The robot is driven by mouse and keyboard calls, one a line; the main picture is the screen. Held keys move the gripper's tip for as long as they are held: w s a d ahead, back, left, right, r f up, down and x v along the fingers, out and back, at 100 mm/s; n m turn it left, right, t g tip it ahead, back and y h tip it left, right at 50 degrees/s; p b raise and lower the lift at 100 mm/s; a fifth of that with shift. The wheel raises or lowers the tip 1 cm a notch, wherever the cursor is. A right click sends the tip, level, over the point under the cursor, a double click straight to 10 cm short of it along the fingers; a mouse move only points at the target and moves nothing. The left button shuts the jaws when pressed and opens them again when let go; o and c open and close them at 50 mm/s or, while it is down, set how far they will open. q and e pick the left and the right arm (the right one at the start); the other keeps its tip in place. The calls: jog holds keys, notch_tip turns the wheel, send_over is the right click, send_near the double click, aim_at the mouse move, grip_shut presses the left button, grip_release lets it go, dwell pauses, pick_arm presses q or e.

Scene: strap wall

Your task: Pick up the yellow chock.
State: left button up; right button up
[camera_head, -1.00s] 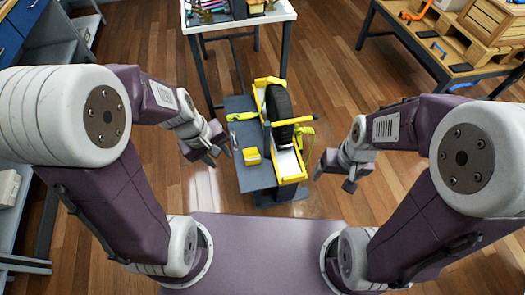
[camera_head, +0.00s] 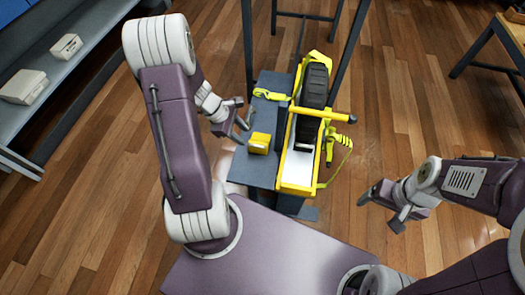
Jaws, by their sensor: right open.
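The yellow chock (camera_head: 259,143) is a small yellow block. It sits on the grey bench top (camera_head: 252,172), left of the white and yellow wheel stand. My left gripper (camera_head: 236,122) is just up and left of the chock in the picture. Its fingers look apart, with nothing seen between them, and it does not appear to touch the chock. My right gripper (camera_head: 382,211) is open and empty, right of the stand and over the floor. No part of the chock is covered by a gripper.
A black tyre (camera_head: 314,84) stands in the wheel stand (camera_head: 298,168), with a yellow bar (camera_head: 320,114) across it. Yellow straps (camera_head: 338,143) hang at its right, and another strap (camera_head: 271,95) lies on the bench. A grey shelf (camera_head: 85,65) stands at left.

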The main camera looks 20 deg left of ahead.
aim_at(255, 145)
pick_arm(q)
jog(key=b+x, duration=0.5)
jog(key=x, duration=0.4)
jog(key=shift+w+b, duration=0.1)
jog(key=shift+b, duration=0.25)
jog(key=shift+w+d, duration=0.1)
jog(key=shift+r, duration=0.1)
grip_shut()
dwell(0.8)
